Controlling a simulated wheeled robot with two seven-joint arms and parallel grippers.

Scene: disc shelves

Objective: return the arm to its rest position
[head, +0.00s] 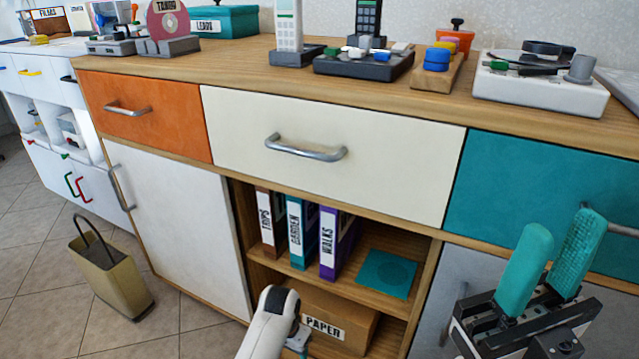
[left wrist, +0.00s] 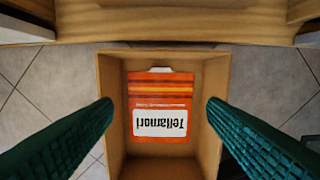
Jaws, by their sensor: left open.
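My left arm (head: 265,325) comes in at the bottom of the head view, in front of the lower shelf. Its fingers are not clear there. In the left wrist view my left gripper (left wrist: 160,104) is open, with teal fingers wide apart on either side and nothing between them. Beyond them is an open tan box (left wrist: 112,75). An orange sleeve (left wrist: 163,92) with a white label lies inside it, its lettering upside down. My right gripper (head: 563,230) is open and empty at the right, its fingers pointing up in front of the teal drawer (head: 500,185).
The cabinet's wooden top (head: 235,60) holds several devices. An orange drawer (head: 150,115) and a cream drawer (head: 370,140) are shut. A bin (head: 115,280) stands on the floor at left.

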